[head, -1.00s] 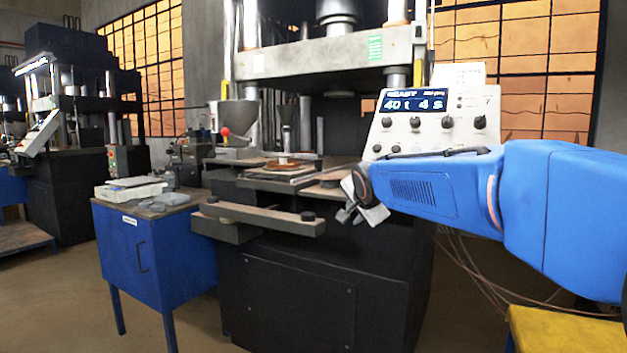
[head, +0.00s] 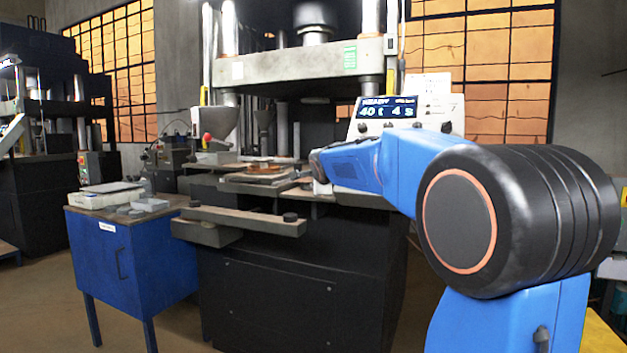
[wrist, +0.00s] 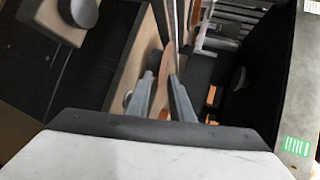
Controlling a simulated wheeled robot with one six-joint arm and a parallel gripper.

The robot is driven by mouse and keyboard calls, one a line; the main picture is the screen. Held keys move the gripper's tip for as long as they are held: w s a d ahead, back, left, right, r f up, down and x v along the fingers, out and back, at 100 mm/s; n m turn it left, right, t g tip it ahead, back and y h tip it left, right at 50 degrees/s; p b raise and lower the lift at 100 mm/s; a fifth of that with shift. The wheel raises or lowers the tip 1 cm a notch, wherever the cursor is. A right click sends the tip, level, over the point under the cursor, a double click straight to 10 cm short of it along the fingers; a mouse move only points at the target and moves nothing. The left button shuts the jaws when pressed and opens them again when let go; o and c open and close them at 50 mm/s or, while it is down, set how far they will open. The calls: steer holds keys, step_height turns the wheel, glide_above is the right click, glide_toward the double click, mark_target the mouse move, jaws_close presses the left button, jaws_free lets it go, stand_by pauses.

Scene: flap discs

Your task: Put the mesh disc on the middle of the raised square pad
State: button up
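The mesh disc shows in the wrist view as a thin brown disc (wrist: 168,60), nearly edge-on between the fingers of my gripper (wrist: 162,76). The gripper appears shut on its rim. In the head view my gripper (head: 303,180) is at the right side of the press bed, partly hidden by my arm. A brown disc edge (head: 258,178) shows just left of it, low and flat, near the raised square pad (head: 232,177). A brown disc-like piece with a small upright part (head: 264,164) stands at the pad. The pad's middle is hard to make out.
The press head (head: 300,65) hangs above the bed, with columns on both sides. A control box (head: 400,110) stands behind my arm. A bar with a black knob (head: 245,218) juts out in front. A blue cabinet (head: 130,265) stands left.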

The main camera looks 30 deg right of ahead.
steer(key=shift+w+d+r, duration=0.15)
steer(key=shift+w, duration=0.2)
steer(key=shift+x, duration=2.45)
steer(key=shift+d, duration=0.1)
steer(key=shift+c, duration=0.8)
steer(key=shift+c, duration=1)
jaws_close()
steer(key=shift+r, duration=0.1)
step_height(320, 180, up, 6)
steer(key=shift+r, duration=0.2)
